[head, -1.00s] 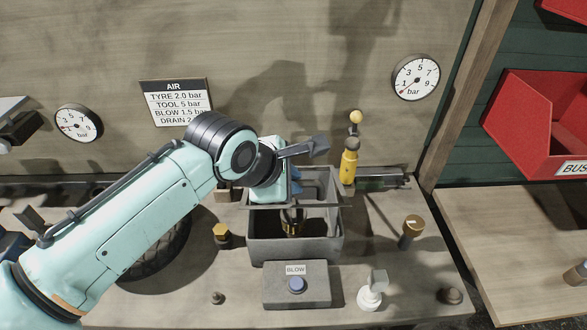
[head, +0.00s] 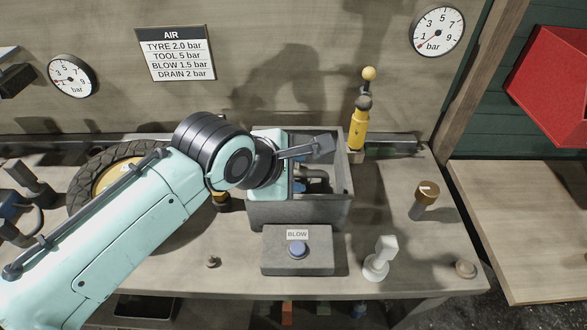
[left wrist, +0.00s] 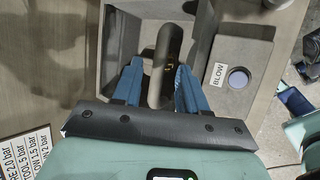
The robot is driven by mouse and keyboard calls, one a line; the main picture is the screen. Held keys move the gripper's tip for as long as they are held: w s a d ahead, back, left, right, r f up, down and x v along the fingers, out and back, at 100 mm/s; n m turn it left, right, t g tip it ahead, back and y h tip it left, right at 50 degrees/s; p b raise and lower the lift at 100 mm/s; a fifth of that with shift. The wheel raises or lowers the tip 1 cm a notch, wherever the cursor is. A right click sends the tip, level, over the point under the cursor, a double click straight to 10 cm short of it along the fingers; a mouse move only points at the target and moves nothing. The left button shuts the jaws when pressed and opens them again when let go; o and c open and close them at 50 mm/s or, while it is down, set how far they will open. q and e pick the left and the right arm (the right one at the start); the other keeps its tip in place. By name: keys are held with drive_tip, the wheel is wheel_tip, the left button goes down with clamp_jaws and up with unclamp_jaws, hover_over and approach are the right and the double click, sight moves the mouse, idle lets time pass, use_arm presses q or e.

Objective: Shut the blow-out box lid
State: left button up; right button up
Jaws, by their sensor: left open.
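The grey blow-out box (head: 262,214) stands on the bench in the middle of the head view. Its top looks open at the right, where I see inside; my arm covers its left part. I cannot pick out the lid for certain. My left gripper (left wrist: 160,88) is open and points down into the box. In the left wrist view its two blue fingers stand on either side of a dark cylinder (left wrist: 168,55) with a small yellow mark; I cannot tell whether they touch it.
The BLOW button block (head: 297,262) sits in front of the box. A yellow tool (head: 358,130) stands behind right. A white knob piece (head: 379,258) and a brown-capped post (head: 424,200) stand to the right. A tyre (head: 90,185) lies to the left, behind my arm.

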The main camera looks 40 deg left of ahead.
use_arm(q)
drive_tip(key=a+p+v, duration=0.1)
drive_tip(key=p+v, duration=0.3)
drive_tip(key=v, duration=0.9)
drive_tip(key=shift+d, duration=0.5)
use_arm(e)
wheel_tip(320, 180, up, 5)
drive_tip(key=s+a, duration=0.1)
drive_tip(key=a, duration=0.1)
drive_tip(key=shift+s+a+r+n+y, duration=0.2)
drive_tip(key=shift+a+n+y, duration=0.1)
drive_tip(key=shift+y, duration=0.1)
use_arm(q)
drive_tip(key=shift+s+r, duration=0.1)
drive_tip(key=shift+s, duration=0.05)
use_arm(e)
drive_tip(key=shift+d, duration=0.1)
